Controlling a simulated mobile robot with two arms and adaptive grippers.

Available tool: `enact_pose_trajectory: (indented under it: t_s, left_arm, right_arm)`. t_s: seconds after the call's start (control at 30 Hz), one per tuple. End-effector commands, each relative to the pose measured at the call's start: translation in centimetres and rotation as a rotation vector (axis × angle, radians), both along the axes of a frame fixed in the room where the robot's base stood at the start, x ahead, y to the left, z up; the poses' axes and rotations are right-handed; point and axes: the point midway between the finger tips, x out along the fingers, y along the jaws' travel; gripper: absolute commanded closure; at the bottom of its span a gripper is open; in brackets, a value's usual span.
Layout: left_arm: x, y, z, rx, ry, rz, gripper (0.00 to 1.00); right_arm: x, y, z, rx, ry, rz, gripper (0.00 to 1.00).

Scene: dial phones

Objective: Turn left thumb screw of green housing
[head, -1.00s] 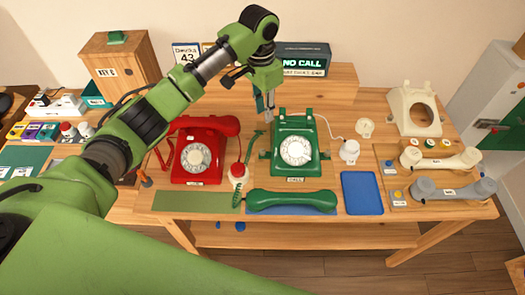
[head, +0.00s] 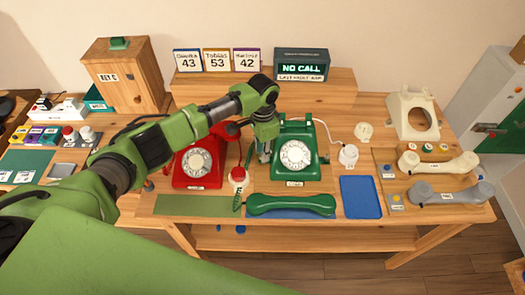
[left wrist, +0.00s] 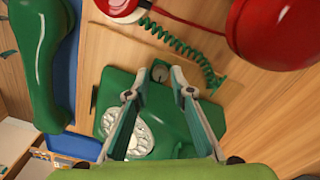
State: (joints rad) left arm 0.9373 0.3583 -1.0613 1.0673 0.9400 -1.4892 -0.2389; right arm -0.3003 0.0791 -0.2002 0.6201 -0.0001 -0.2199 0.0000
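The green housing (head: 297,172) of a dial phone stands on the wooden table, with a pale dial on its front. In the left wrist view the housing (left wrist: 118,82) lies under my gripper. A small round dark thumb screw (left wrist: 159,72) on a green tab sticks out at the housing's side. My left gripper (head: 264,156) is low at the housing's left side. In the left wrist view its two fingers (left wrist: 157,80) are spread, with the screw between the tips and gaps visible. In the head view the arm hides the screw. My right gripper is not in view.
A red phone (head: 197,160) stands close on the left, with a red-and-white button (head: 238,176) between. A green handset (head: 291,205) lies in front of the housing. A coiled green cord (left wrist: 185,55) runs near the fingers. A blue mat (head: 361,197) lies right.

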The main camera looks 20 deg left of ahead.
Motion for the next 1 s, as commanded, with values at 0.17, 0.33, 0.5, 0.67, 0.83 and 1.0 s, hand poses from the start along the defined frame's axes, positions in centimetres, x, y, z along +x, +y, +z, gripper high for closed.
enact_pose_trajectory:
  t_s: [0.17,0.33,0.5,0.67,0.83,1.0]
  left_arm:
    - [0.01,0.05,-0.92,0.001,-0.001,0.001,0.78]
    - [0.01,0.04,-1.00,0.001,-0.001,0.000,0.78]
    - [0.01,0.04,-0.98,0.001,-0.001,0.000,1.00]
    - [0.01,0.04,-0.96,0.001,-0.001,0.000,1.00]
    - [0.01,0.02,-0.94,0.000,0.000,-0.017,1.00]
    - [0.01,-0.01,-0.90,-0.001,-0.001,-0.078,1.00]
  right_arm:
    - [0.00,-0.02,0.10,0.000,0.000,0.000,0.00]
    - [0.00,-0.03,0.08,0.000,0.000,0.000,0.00]
    - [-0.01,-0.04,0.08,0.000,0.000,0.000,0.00]
    - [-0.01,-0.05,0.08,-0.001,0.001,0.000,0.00]
    - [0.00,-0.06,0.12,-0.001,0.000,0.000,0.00]
    - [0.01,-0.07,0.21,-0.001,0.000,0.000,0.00]
